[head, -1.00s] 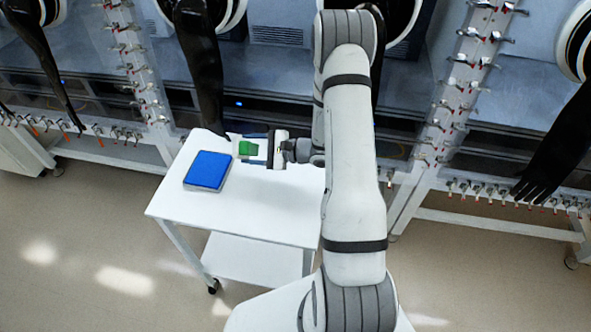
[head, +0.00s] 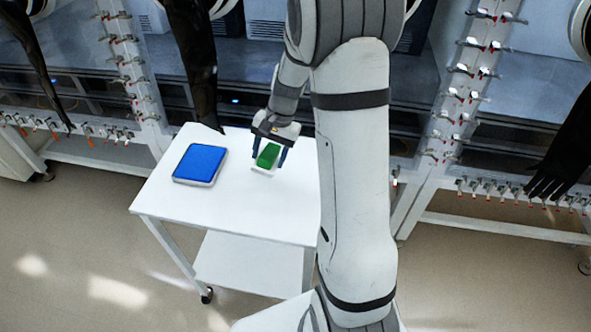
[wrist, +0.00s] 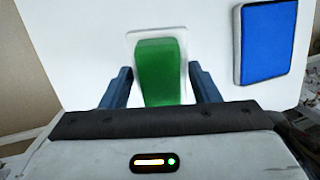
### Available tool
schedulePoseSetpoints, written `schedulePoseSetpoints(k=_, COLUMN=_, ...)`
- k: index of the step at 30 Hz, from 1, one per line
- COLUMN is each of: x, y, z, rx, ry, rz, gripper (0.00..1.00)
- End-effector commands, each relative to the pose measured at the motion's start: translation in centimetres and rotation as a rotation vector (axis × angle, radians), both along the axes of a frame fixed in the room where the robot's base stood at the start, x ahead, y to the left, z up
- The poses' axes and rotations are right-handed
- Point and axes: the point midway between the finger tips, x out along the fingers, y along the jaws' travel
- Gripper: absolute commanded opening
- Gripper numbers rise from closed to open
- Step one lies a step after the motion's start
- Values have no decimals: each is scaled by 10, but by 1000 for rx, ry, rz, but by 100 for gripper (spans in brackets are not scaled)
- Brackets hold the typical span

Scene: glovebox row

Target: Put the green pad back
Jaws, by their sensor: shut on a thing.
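The green pad (head: 268,155) is a small green block between the two fingers of my gripper (head: 269,158), over the white table. My gripper is shut on it and points down. In the wrist view the green pad (wrist: 159,72) sits between the blue-grey fingers, with a pale rounded plate (wrist: 131,48) showing behind it. I cannot tell whether this plate is part of the pad or lies on the table, nor whether the pad touches anything below.
A blue pad (head: 200,164) with a pale rim lies on the white table (head: 225,208), left of my gripper. The table's front and right are clear. Black gloves (head: 198,75) hang from the glovebox row behind, one reaching near the table's back edge.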

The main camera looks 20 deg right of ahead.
Motion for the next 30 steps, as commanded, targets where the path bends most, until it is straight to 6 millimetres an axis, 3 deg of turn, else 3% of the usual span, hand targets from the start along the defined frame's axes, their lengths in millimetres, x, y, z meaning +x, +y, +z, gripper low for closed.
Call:
schedulePoseSetpoints(k=6, x=16, y=-41, z=12, rx=-207, ry=-52, rz=52, gripper=33)
schedulePoseSetpoints(k=13, x=28, y=-65, z=27, rx=-304, ry=-71, rz=77, gripper=33)
schedulePoseSetpoints(k=21, x=28, y=-66, z=-16, rx=-310, ry=-67, rz=82, gripper=33)
schedulePoseSetpoints(k=30, x=28, y=-66, z=-44, rx=-309, ry=-69, rz=82, gripper=33)
